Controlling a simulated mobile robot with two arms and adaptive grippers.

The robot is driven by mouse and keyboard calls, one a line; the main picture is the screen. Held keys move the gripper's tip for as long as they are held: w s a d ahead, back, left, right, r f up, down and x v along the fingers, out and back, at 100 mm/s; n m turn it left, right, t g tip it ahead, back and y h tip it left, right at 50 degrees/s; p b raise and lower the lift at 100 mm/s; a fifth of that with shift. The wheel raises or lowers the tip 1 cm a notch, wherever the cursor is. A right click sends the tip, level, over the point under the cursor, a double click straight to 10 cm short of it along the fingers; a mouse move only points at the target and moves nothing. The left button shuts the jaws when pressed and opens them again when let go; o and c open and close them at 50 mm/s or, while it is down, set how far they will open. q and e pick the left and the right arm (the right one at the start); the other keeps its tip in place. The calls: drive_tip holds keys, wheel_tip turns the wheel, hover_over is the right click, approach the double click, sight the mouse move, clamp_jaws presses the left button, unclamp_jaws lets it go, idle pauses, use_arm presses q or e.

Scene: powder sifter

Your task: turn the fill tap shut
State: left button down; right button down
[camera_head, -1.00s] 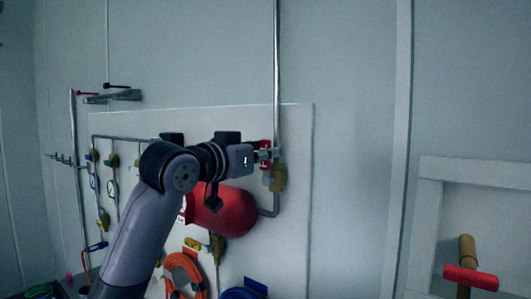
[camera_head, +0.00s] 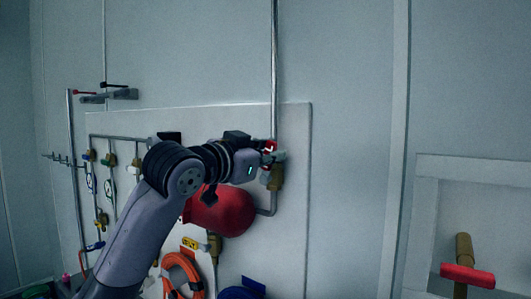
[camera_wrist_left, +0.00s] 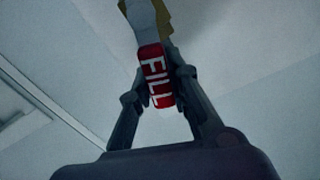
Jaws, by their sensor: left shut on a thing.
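The fill tap has a brass body (camera_head: 277,178) on the vertical pipe at the right side of the white panel. Its red lever (camera_head: 270,147) is mostly hidden by my left gripper (camera_head: 267,157) in the head view. In the left wrist view the red lever sleeve (camera_wrist_left: 155,72), marked FILL, lies between the fingers of my left gripper (camera_wrist_left: 160,82), which is shut on it. The tap's brass body (camera_wrist_left: 160,14) shows at the top of that view, partly cut off. My right gripper is not in view.
A red tank (camera_head: 224,211) hangs just below my left wrist. An orange hose coil (camera_head: 180,272) and a blue coil (camera_head: 240,292) are lower down. Several small valves line the panel's left. A red T-handle (camera_head: 467,276) stands at the lower right. The wall right of the pipe is clear.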

use_arm(q)
drive_tip(key=shift+s+d+f+m, duration=0.25)
drive_tip(key=shift+d+m, duration=0.1)
drive_tip(key=shift+m, duration=0.55)
drive_tip(key=shift+s+d+f+m, duration=0.2)
drive_tip(key=shift+d+m, duration=0.15)
drive_tip(key=shift+m, duration=0.55)
drive_tip(key=c, duration=1.5)
unclamp_jaws()
drive_tip(key=v, duration=1.2)
drive_tip(key=shift+c, duration=0.2)
